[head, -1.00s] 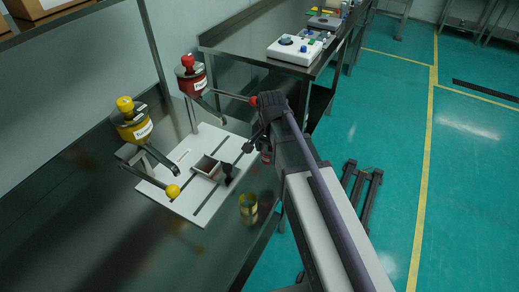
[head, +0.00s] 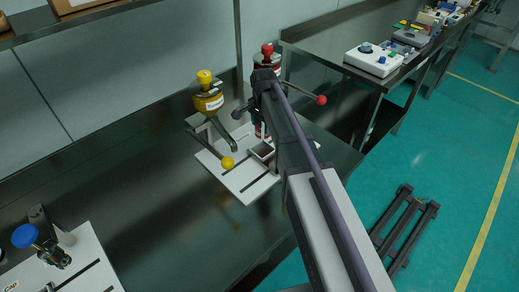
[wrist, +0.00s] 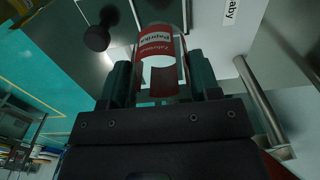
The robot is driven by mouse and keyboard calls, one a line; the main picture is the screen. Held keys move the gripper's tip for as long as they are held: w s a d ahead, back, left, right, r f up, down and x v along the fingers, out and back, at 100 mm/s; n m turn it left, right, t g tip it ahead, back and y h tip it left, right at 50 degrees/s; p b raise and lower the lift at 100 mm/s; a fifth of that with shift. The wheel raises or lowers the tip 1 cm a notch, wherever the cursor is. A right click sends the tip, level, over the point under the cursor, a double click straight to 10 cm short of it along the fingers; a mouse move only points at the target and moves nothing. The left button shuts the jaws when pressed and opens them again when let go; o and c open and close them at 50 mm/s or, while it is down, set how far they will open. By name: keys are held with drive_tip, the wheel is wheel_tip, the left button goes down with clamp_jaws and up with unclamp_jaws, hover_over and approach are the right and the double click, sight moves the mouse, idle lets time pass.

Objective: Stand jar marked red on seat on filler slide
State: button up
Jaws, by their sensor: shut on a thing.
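A clear jar with a red label (wrist: 153,50) is between the two fingers of my gripper (wrist: 160,78) in the wrist view. The fingers are shut on it. In the head view my arm covers most of my gripper, and a small red-and-white patch (head: 261,130) shows beside it, likely the jar. It is above the white filler base plate (head: 240,183), close to a small square open box (head: 262,150) on that plate. I cannot tell which part is the slide's seat. The jar's bottom and any contact below are hidden.
A yellow filler (head: 208,102) with a yellow ball lever (head: 228,163) stands left of my gripper. A red filler (head: 267,58) with a red ball lever (head: 321,100) stands behind my arm. A blue-knobbed device (head: 26,236) is at lower left. Bare steel bench lies between.

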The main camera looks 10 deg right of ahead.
wheel_tip(320, 180, down, 8)
drive_tip(key=b, duration=0.6)
drive_tip(key=shift+f, duration=0.1)
drive_tip(key=shift+r, duration=0.3)
drive_tip(key=shift+f, duration=0.25)
drive_tip(key=o, duration=0.9)
drive_tip(key=shift+r, duration=0.1)
wheel_tip(320, 180, up, 13)
drive_tip(key=p, duration=1.2)
drive_tip(key=shift+f+p, duration=0.2)
drive_tip(key=shift+p, duration=0.2)
drive_tip(key=s+n, duration=0.4)
drive_tip(key=s, duration=0.3)
drive_tip(key=s+n, duration=0.4)
drive_tip(key=s, duration=0.4)
drive_tip(key=s+n, duration=0.3)
drive_tip(key=s, duration=0.4)
drive_tip(key=shift+s+f+n, duration=0.15)
drive_tip(key=shift+s+n, duration=0.15)
drive_tip(key=shift+n, duration=0.1)
